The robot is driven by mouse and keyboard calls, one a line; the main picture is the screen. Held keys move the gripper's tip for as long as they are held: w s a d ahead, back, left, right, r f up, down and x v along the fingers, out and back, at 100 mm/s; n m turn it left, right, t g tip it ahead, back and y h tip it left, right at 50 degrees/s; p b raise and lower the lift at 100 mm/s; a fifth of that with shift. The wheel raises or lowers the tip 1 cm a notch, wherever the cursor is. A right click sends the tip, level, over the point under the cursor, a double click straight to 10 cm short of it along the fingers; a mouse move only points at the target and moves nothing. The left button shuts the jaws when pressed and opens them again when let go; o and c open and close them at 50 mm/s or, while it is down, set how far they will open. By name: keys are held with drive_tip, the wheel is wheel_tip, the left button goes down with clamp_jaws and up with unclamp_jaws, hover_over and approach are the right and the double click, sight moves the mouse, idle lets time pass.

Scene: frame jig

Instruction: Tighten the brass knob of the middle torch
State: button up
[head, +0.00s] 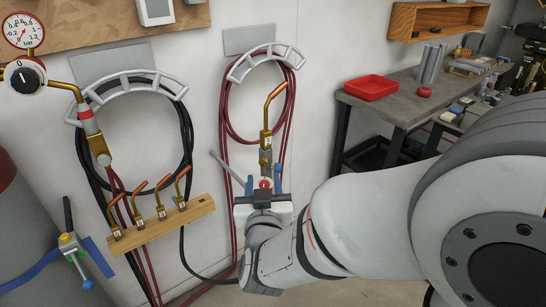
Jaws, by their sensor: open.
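A torch (266,140) with a copper tip stands upright against the wall, right of centre, in front of a coil of dark red hose. Brass fittings show below its tip, and red and blue parts show at its lower end. I cannot tell which fitting is the brass knob. My gripper (263,192) is open just below and in front of this torch. Its wrist hides the torch's lower end, and I cannot tell if the fingers touch anything. Another torch (95,140) with a red band hangs at the left.
A wooden rack (160,225) with several copper-tipped nozzles is left of my gripper. A pressure gauge (23,30) is at top left. A clamp (75,255) is at lower left. A workbench (425,95) with a red tray (371,87) stands at the right.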

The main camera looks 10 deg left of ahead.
sight(264, 164)
drive_tip(key=x, duration=0.6)
drive_tip(key=shift+c, duration=0.2)
clamp_jaws()
